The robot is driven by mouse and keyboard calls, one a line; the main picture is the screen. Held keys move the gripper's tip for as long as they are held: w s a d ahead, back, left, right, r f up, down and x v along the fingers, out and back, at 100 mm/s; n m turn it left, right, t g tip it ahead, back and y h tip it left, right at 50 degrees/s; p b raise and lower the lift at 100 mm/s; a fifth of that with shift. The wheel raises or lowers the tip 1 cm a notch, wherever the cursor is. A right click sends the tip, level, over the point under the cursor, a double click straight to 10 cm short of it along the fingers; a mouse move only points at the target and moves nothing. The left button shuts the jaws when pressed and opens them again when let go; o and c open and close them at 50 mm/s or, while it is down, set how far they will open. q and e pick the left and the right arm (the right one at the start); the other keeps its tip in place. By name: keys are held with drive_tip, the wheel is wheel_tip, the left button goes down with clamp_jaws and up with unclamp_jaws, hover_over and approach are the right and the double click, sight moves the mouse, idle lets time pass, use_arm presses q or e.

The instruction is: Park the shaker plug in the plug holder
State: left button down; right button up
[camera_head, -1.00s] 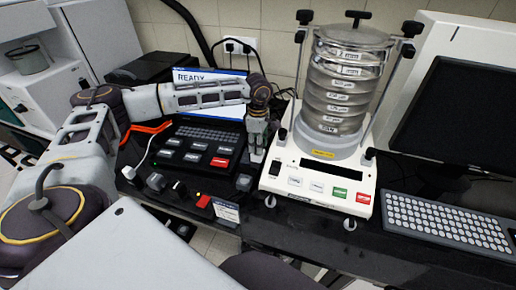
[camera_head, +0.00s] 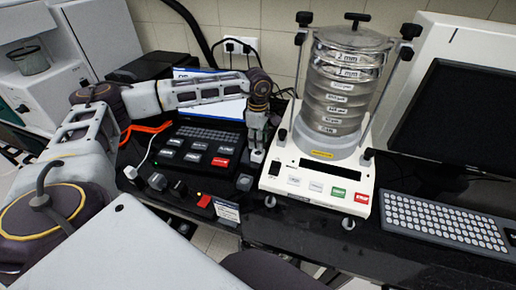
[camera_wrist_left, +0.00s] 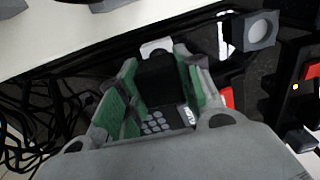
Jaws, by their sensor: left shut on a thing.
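My left gripper (camera_head: 257,153) points down between the black control panel and the sieve shaker (camera_head: 318,172). In the left wrist view its green-padded fingers (camera_wrist_left: 162,95) are closed around a black block, which I take to be the shaker plug (camera_wrist_left: 156,78). The fingers hide much of it, and in the head view the gripper covers it. A small dark block (camera_head: 245,183) sits on the bench just below the gripper. A grey block with a round pale face (camera_wrist_left: 258,29) shows in the left wrist view. I cannot tell which thing is the plug holder. My right gripper is out of view.
The panel (camera_head: 200,146) carries several buttons. A white plug-like piece with a cable (camera_head: 131,172), small blocks (camera_head: 157,182) and a card (camera_head: 227,210) line the front edge. A keyboard (camera_head: 440,228) lies right. Tangled black cables (camera_wrist_left: 50,115) show in the wrist view.

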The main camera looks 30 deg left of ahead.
use_arm(q)
drive_tip(key=shift+r, duration=0.15)
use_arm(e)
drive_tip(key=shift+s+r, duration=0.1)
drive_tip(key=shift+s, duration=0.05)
use_arm(q)
drive_tip(key=shift+r, duration=0.4)
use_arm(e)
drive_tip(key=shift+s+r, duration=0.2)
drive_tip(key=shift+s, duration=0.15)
use_arm(q)
drive_tip(key=shift+r+p, duration=0.2)
drive_tip(key=shift+p, duration=0.15)
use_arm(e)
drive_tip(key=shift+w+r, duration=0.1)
use_arm(q)
drive_tip(key=shift+r, duration=0.45)
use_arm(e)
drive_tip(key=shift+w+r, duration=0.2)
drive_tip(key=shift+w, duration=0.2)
use_arm(q)
drive_tip(key=shift+r+p, duration=0.25)
drive_tip(key=shift+p, duration=0.1)
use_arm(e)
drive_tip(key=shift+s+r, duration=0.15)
